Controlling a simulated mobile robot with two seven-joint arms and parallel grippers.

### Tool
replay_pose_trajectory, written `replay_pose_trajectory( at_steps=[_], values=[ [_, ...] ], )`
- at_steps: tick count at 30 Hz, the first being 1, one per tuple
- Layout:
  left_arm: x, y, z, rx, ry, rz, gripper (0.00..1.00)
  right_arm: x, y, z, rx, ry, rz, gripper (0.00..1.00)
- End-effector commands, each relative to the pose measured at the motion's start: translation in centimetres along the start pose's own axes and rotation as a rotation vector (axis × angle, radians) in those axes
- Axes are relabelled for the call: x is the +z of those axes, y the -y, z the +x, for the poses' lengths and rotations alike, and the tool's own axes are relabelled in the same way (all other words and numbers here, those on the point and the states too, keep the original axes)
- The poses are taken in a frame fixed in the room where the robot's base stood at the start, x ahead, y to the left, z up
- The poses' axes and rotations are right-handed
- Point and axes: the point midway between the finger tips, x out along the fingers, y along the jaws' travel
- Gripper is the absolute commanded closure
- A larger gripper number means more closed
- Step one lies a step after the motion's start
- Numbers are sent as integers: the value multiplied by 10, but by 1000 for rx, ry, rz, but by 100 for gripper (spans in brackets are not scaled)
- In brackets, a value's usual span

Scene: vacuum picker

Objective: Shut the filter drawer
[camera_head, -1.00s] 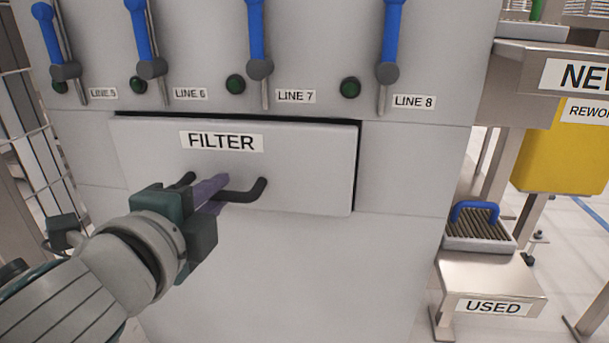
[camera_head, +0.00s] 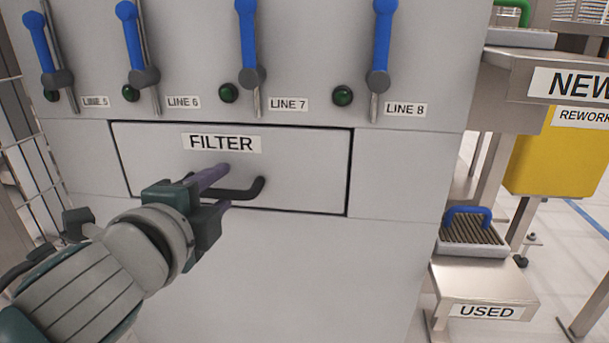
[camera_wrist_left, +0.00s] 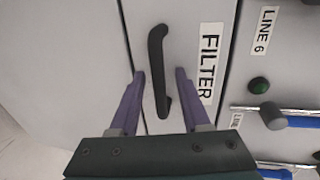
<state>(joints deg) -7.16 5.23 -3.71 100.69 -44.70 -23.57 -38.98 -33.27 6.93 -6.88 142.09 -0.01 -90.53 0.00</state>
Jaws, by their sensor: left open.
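The filter drawer (camera_head: 305,172) is a grey front panel marked FILTER in the machine. Its face looks flush with the panels around it, with a thin dark seam about its edge. Its black bar handle (camera_head: 252,190) is partly hidden by my left gripper (camera_head: 222,188). In the left wrist view, the handle (camera_wrist_left: 157,60) lies between the two purple fingers of my left gripper (camera_wrist_left: 160,76), which stand apart on either side of it. The fingers are open and not closed on the handle. I cannot tell whether the fingertips touch the drawer. My right gripper is not in view.
Several blue levers (camera_head: 247,40) with green buttons stand above the drawer. At the right are a metal shelf marked NEW, a yellow bin (camera_head: 560,155) and a lower shelf marked USED (camera_head: 480,285) holding a ribbed filter with a blue handle (camera_head: 472,228). A wire fence stands at the left.

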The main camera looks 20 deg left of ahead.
Motion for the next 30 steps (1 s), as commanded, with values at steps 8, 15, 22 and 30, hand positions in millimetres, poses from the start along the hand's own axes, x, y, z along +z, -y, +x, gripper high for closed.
replay_pose_trajectory(
  at_steps=[8,15,22,30],
  values=[
    [0,2,-31,5,-1,-2,53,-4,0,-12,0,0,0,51],
    [0,0,-77,5,2,-3,53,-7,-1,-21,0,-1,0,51],
    [0,0,-98,2,0,-1,53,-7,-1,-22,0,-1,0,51],
    [0,0,-100,0,0,0,53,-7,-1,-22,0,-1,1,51]
  ],
)
